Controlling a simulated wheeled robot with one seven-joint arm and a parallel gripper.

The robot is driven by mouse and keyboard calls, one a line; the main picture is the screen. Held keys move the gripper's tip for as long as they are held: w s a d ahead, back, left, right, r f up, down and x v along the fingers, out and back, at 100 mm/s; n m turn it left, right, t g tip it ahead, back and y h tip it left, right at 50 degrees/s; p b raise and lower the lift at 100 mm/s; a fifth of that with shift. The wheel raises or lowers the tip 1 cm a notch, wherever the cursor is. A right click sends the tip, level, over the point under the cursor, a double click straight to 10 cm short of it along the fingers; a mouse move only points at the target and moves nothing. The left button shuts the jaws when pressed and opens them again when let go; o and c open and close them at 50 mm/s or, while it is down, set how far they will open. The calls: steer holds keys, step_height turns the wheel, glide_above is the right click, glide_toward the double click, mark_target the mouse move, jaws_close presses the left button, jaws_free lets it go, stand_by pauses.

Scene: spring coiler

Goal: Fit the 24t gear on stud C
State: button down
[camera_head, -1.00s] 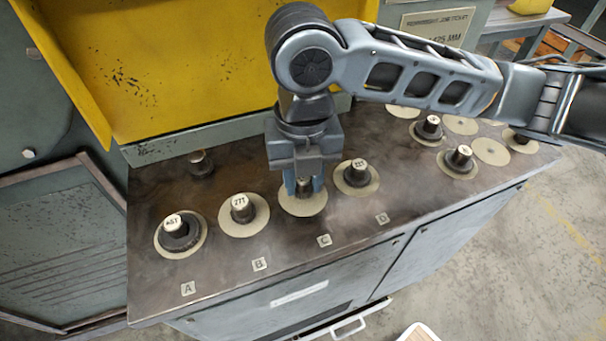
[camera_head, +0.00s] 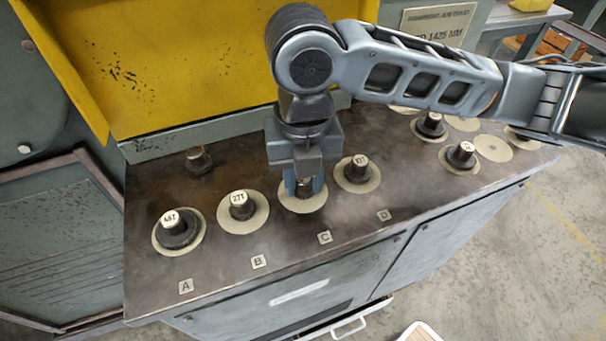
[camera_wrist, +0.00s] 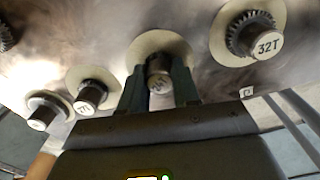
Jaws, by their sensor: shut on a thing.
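My gripper (camera_head: 304,190) is shut on a dark, round piece with a pale labelled end, at the pale disc of stud C (camera_head: 303,206). In the wrist view my gripper (camera_wrist: 160,85) has a finger on each side of this piece (camera_wrist: 158,83). Its label is too unclear to read, so I take it for the 24t gear only by its place in the fingers. The fingers hide much of the stud and gear, and I cannot tell how far down the gear sits. The C label (camera_head: 324,237) is on the bench's front part.
Capped pieces stand at A (camera_head: 176,230), B (camera_head: 241,206) and D (camera_head: 357,170). A toothed gear marked 32T (camera_wrist: 245,40) is at right in the wrist view. More capped posts (camera_head: 461,155) stand at the back right. The yellow panel (camera_head: 185,60) rises behind.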

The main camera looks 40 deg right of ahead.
steer(key=c, duration=0.7)
jaws_free()
steer(key=shift+c, duration=0.2)
step_height(320, 180, up, 8)
steer(key=shift+p, duration=0.5)
step_height(320, 180, up, 13)
steer(key=p, duration=1)
steer(key=shift+f, duration=0.15)
